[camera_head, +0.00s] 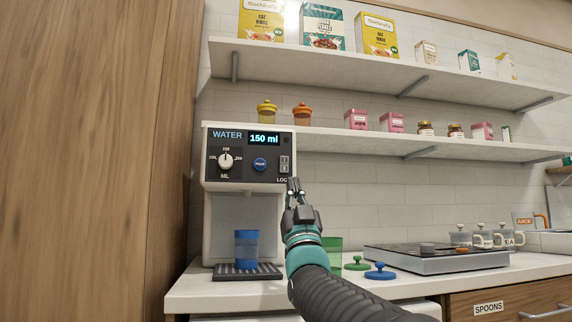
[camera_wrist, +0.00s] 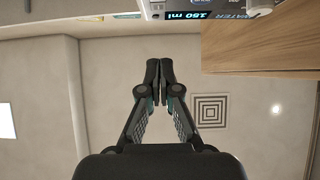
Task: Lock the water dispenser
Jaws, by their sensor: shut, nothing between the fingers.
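The white water dispenser (camera_head: 212,215) stands on the counter at the left in the head view. Its dark front panel reads 150 ml and has a white dial, a blue round button and a small lock switch (camera_head: 284,164) at the right edge. My gripper (camera_head: 294,183) is shut and empty, its fingertips just below and right of that switch. I cannot tell whether they touch the panel. The lower part of the lock label is partly hidden. In the wrist view, my shut gripper (camera_wrist: 160,70) points up, with part of the dispenser panel (camera_wrist: 190,15) at the top edge.
A blue cup (camera_head: 246,248) stands on the dispenser's drip tray (camera_head: 225,272). A green cup (camera_head: 333,245) and green and blue lids (camera_head: 380,271) are beside my arm. A hob (camera_head: 435,262) is further right. Shelves with boxes and jars hang above.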

